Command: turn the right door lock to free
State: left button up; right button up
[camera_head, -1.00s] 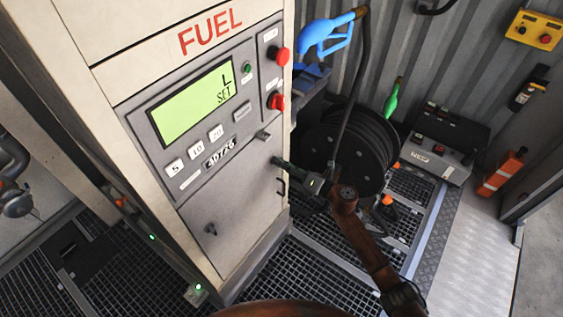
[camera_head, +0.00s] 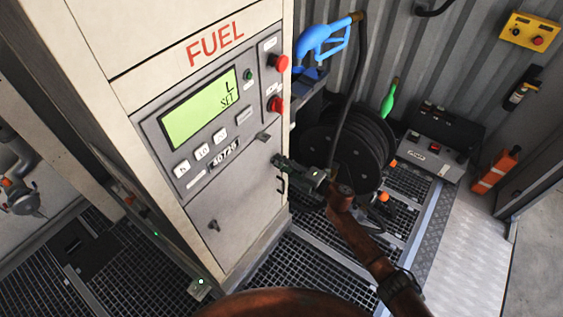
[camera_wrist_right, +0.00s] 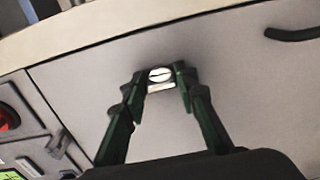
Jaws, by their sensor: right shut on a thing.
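The right door lock (camera_wrist_right: 160,75) shows in the right wrist view as a small pale round piece with a dark slot lying roughly across the picture. My right gripper (camera_wrist_right: 160,82) has its two green fingers closed on either side of it. In the head view my right gripper (camera_head: 280,163) reaches the right edge of the grey lower door (camera_head: 236,205) of the fuel cabinet, and hides the lock there. Another dark lock (camera_head: 213,225) sits on the left part of this door. My left gripper is not in view.
A dark door handle (camera_wrist_right: 292,33) is near the gripper. Above the door is a panel with a green display (camera_head: 200,108) and red knobs (camera_head: 276,104). A hose reel (camera_head: 350,150) stands behind my right arm. Grating covers the floor.

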jog(key=shift+a+r, duration=0.1)
jog(key=shift+a, duration=0.05)
dwell(0.3)
jog(key=o, duration=1.2)
jog(key=shift+c, duration=0.2)
jog(key=v, duration=1.2)
